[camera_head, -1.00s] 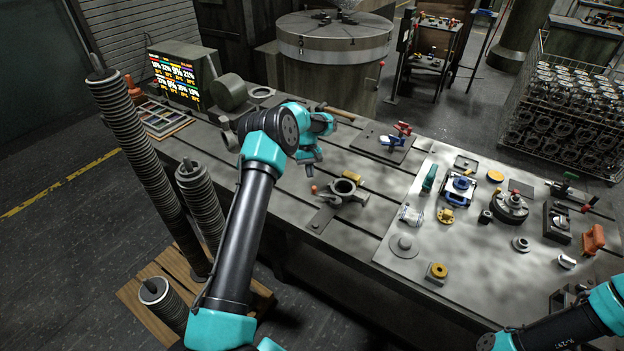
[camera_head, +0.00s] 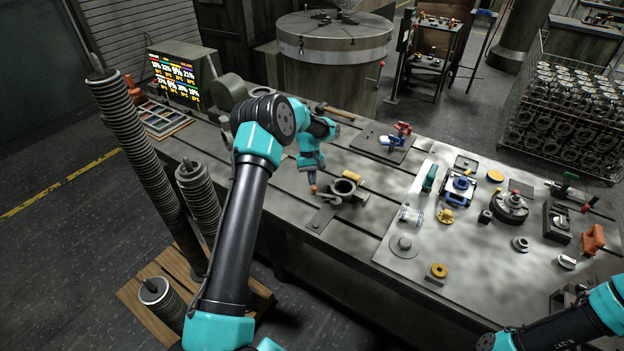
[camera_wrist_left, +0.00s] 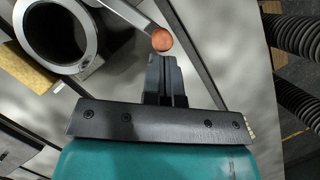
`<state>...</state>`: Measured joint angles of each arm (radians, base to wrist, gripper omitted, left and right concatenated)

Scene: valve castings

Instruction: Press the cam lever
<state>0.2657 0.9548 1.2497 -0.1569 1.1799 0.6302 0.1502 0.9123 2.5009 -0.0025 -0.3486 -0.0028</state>
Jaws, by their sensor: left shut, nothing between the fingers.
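The cam lever ends in an orange-red ball knob (camera_head: 313,189), beside the ring-shaped casting (camera_head: 345,187) on the bench. My left gripper (camera_head: 312,180) points down, its tip right at the knob. In the left wrist view the knob (camera_wrist_left: 162,40) sits just ahead of the shut fingers (camera_wrist_left: 166,62), with nothing between them. The lever's pale arm (camera_wrist_left: 128,12) runs from the knob to the upper left, past the casting's ring (camera_wrist_left: 57,35). I cannot tell whether fingertips and knob touch. My right gripper is out of view; only part of that arm shows at lower right.
A yellow cylinder (camera_head: 352,176) lies just behind the casting. A flat dark plate (camera_head: 321,218) is in front of it. To the right a light plate (camera_head: 400,262) carries several fixtures and parts. Tall ribbed columns (camera_head: 140,160) stand left of the bench.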

